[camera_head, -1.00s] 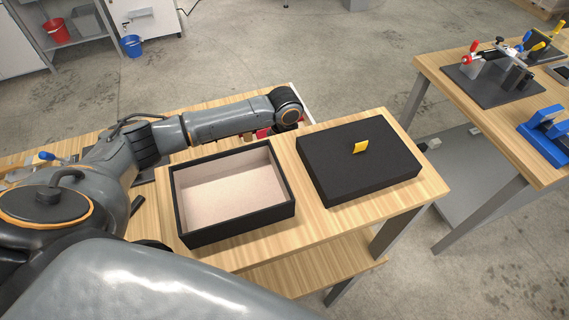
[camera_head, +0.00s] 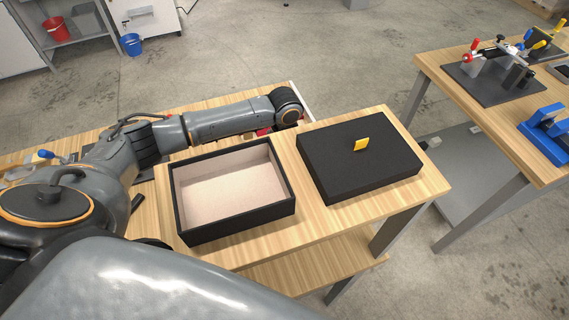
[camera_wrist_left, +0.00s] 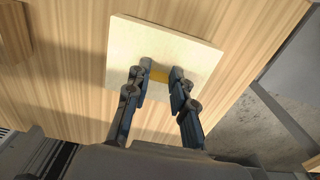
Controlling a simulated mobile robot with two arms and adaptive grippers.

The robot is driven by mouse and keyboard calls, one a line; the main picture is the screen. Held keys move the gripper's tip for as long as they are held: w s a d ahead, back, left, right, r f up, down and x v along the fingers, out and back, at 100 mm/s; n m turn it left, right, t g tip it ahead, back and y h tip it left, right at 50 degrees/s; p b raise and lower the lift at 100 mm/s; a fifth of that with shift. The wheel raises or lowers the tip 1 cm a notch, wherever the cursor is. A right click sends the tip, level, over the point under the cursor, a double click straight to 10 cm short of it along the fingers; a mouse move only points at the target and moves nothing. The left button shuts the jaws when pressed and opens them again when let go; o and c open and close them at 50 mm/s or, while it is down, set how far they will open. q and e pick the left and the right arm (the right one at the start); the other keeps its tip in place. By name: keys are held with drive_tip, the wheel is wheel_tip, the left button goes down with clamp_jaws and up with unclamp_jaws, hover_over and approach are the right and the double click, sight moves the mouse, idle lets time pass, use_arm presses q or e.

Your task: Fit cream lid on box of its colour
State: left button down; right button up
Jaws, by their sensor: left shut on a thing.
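In the left wrist view, the cream lid (camera_wrist_left: 200,60) is a pale square panel with a yellow tab (camera_wrist_left: 159,76). My left gripper (camera_wrist_left: 155,78) has its two fingers on either side of the tab and is shut on it. The lid is over a wooden surface; I cannot tell whether it is lifted or resting on something. In the head view, my left arm reaches across the table and hides the gripper and lid. I cannot make out a cream box in either view. My right gripper is not in view.
An open black box (camera_head: 235,222) with a pale lining stands on the wooden table (camera_head: 310,228). A black lid (camera_head: 340,175) with a yellow tab lies to its right. A second table (camera_head: 440,85) with clamps and blue parts stands at the right, across a gap.

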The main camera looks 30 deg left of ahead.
use_arm(q)
drive_tip(key=c, duration=1.1)
unclamp_jaws()
drive_tip(key=shift+o, duration=0.2)
wheel_tip(320, 180, up, 12)
